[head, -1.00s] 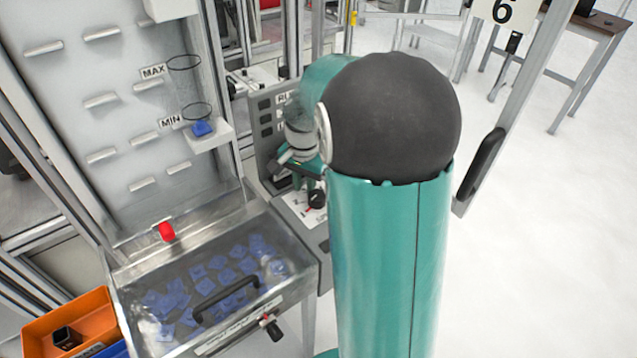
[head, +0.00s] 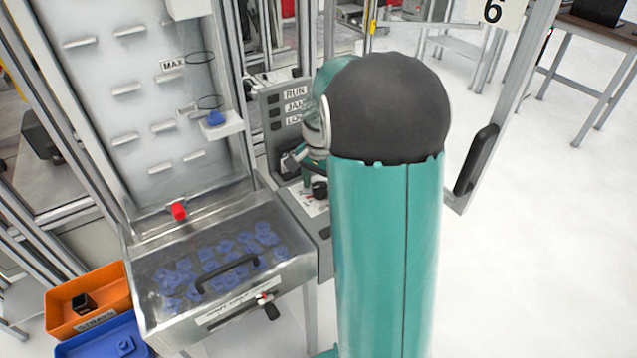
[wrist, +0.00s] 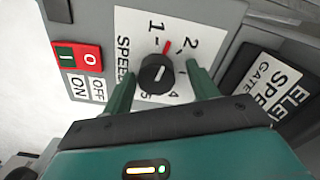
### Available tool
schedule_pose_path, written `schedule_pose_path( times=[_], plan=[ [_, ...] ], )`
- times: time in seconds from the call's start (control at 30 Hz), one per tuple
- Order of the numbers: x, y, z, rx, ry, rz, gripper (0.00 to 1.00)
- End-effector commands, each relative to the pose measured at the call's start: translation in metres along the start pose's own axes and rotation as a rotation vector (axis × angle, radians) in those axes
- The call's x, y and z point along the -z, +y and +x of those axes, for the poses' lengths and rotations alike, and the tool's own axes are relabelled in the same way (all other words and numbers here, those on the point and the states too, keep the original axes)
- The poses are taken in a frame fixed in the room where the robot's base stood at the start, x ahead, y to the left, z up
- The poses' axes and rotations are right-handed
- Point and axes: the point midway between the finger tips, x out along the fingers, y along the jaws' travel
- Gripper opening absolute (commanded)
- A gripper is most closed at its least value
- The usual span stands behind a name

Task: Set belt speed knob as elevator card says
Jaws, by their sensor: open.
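The black speed knob (wrist: 157,73) is in the middle of the wrist view, on a white dial plate (wrist: 181,88) with numbers 1, 2 and 4 readable. A short red mark lies on the dial between 1 and 2. The elevator card (wrist: 268,88) is at the right, cut off, reading "ELE", "SPE" and "GATE". In the head view the knob (head: 319,190) shows below my partly hidden gripper.
Red and green OFF/ON buttons (wrist: 79,57) sit left of the dial. In the head view, a clear-lidded hopper (head: 222,265) of blue parts stands left of the knob panel. An orange tray (head: 62,315) and blue bin (head: 85,345) are at lower left.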

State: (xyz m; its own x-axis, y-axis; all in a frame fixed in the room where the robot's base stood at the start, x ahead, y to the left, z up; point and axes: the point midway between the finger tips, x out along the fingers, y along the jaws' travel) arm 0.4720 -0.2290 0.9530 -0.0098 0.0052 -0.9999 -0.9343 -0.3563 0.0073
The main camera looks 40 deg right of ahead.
Motion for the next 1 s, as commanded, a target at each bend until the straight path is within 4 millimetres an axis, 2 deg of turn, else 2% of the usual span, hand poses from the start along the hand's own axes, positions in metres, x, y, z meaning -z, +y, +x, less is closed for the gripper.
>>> schedule_pose_path(
  times=[0.27,0.37,0.8,1.0],
  plan=[
    [0.001,-0.001,-0.006,0.004,0.006,-0.002,0.59],
    [0.004,-0.003,-0.013,0.004,0.005,-0.003,0.59],
    [0.006,-0.006,-0.103,0.002,0.002,-0.004,0.59],
    [0.005,-0.005,-0.13,0.0,0.0,-0.004,0.59]
  ],
)
